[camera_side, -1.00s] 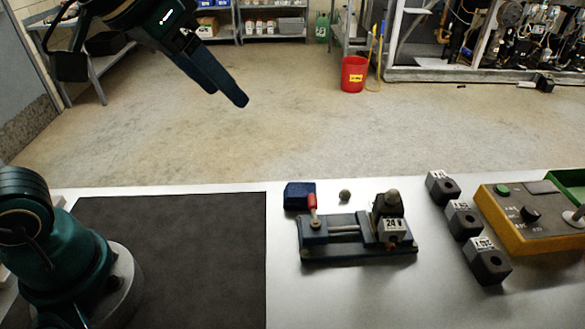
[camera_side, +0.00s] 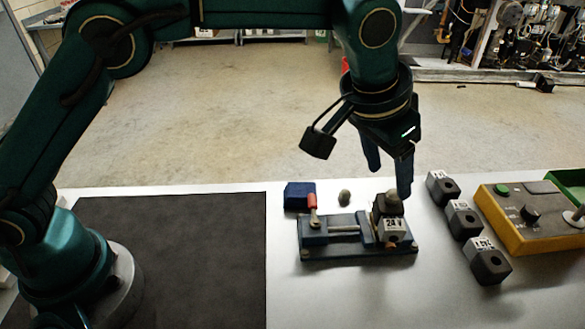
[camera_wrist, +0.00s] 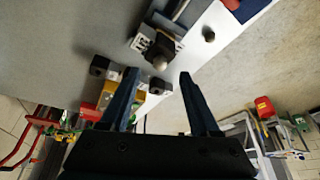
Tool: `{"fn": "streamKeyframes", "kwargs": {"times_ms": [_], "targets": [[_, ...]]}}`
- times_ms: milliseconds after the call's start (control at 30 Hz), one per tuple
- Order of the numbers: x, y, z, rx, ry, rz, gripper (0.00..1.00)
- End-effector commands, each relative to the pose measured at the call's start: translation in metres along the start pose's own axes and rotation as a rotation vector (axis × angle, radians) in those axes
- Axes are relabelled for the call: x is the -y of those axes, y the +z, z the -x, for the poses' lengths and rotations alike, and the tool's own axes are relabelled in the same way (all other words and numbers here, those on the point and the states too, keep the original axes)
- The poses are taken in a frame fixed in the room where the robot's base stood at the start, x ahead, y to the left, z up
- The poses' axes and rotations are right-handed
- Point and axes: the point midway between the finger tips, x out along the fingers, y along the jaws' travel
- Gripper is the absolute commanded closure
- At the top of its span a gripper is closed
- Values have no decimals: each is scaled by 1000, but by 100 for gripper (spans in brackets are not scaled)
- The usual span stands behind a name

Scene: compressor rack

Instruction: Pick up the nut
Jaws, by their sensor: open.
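A rounded grey-brown nut (camera_side: 394,198) sits on top of the dark coil block labelled 24 V (camera_side: 381,210), which is held in a dark vise (camera_side: 333,239). It also shows in the wrist view as a pale knob (camera_wrist: 160,63). A second small rounded piece (camera_side: 345,196) stands on the table behind the vise; it is also in the wrist view (camera_wrist: 208,34). My gripper (camera_side: 389,180) points down just above the coil block, its fingers apart and empty. In the wrist view the nut appears between and slightly beyond the fingertips (camera_wrist: 158,76). Whether a finger touches the block cannot be told.
A blue block (camera_side: 299,196) and the vise's red handle (camera_side: 312,204) are left of the nut. Several dark coils (camera_side: 464,222) line up to the right, before a yellow control box (camera_side: 528,217) and a green tray (camera_side: 570,184). A dark mat (camera_side: 190,255) lies bare at left.

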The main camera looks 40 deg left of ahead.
Motion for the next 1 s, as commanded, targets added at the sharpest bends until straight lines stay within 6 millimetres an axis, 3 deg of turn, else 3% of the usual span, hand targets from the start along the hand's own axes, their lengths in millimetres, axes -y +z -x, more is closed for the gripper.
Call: {"fn": "streamKeyframes", "kwargs": {"times_ms": [333, 667, 833, 1000], "targets": [[0, 0, -40, -2, 1, 0, 38], [0, 0, -45, -4, 2, 0, 38], [0, 0, -45, -4, 2, 0, 99], [0, 0, -45, -4, 2, 0, 100]]}}
